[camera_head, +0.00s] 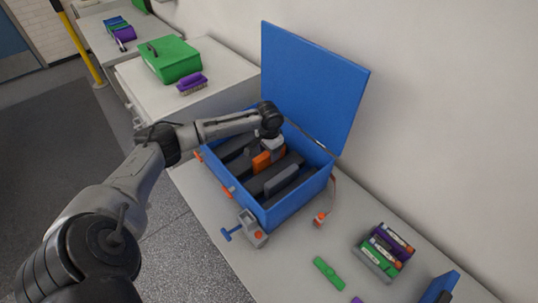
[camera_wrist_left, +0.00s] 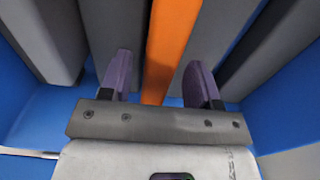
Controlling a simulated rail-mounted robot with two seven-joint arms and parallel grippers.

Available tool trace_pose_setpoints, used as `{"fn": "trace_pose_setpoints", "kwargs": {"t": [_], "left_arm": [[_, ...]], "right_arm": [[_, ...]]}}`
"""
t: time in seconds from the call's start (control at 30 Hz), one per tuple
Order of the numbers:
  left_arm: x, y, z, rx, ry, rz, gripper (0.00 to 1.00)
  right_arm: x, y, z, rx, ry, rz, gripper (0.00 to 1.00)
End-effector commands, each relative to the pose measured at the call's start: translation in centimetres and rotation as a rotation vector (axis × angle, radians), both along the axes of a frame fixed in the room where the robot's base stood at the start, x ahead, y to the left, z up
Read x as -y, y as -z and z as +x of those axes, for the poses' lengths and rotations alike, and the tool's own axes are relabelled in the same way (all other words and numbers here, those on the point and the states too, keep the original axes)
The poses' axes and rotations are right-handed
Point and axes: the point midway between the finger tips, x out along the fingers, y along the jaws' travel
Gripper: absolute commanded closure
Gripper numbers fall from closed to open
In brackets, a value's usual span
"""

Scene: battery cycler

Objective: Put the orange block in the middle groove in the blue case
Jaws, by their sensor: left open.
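The orange block (camera_head: 266,159) is inside the open blue case (camera_head: 299,204), among the dark grey bars. In the left wrist view the orange block (camera_wrist_left: 171,45) runs lengthwise between grey bars, roughly mid-case. My left gripper (camera_head: 270,146) reaches down into the case over the block. In the left wrist view my left gripper (camera_wrist_left: 158,70) is open, one purple finger on each side of the block, with visible gaps. How deep the block sits in the groove is hidden. My right gripper is not in view.
The raised blue lid (camera_head: 312,85) stands behind the case. A grey clamp (camera_head: 253,231) is at the case's front. A small tray of markers (camera_head: 384,252) and a green piece (camera_head: 329,272) lie to the right. A green box (camera_head: 172,60) and purple brush (camera_head: 192,84) are farther back.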

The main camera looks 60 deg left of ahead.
Motion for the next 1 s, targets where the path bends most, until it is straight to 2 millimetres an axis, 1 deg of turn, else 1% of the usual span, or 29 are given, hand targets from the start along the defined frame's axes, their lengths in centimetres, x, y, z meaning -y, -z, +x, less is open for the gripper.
{"fn": "trace_pose_setpoints", "kwargs": {"t": [0.03,0.2,0.4,0.5,0.7,1.0], "left_arm": [[-0.1,-1.3,0.0,0.002,0.000,0.001,0.44],[0.0,-4.5,0.1,0.003,0.000,0.000,0.44],[0.0,-7.4,0.1,0.002,0.000,-0.002,0.44],[0.0,-8.4,0.0,0.001,-0.001,-0.001,0.44],[0.0,-9.3,0.0,0.000,-0.002,-0.001,0.44],[0.0,-9.4,0.0,0.000,-0.001,-0.001,0.44]], "right_arm": [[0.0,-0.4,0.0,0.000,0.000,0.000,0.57],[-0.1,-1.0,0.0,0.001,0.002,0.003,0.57],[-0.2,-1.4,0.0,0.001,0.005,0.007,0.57],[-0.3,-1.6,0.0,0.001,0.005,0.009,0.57],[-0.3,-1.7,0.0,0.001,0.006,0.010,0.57],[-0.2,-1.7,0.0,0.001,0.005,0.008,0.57]]}}
